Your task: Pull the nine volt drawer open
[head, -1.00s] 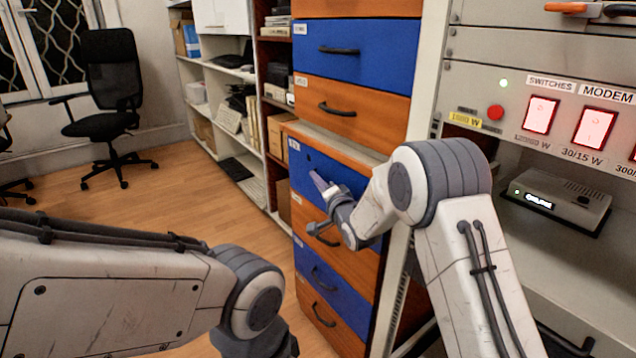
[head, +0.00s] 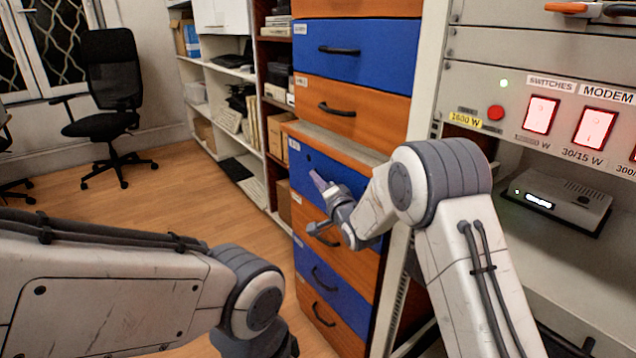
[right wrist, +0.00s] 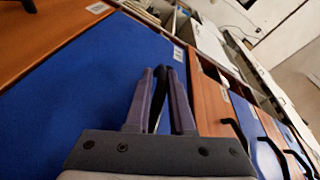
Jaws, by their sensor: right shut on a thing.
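A tall cabinet of blue and orange drawers stands in the middle of the head view. My right gripper (head: 318,183) is at the blue drawer (head: 303,172) just below the cabinet's wooden ledge. In the right wrist view my right gripper (right wrist: 161,100) is shut on a dark handle (right wrist: 159,98), which passes between its two fingers in front of the blue drawer (right wrist: 85,90). Part of the handle is hidden by the fingers. The drawer labels are too small to read. I cannot tell whether this drawer stands out from its neighbours. My left gripper is out of view.
A wooden ledge (head: 345,143) lies above the blue drawer. More drawers with black handles (head: 324,315) lie below. A rack with red-lit switches (head: 541,115) and a modem box (head: 560,200) stands close at right. Shelves (head: 225,105) and open floor (head: 165,200) are at left.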

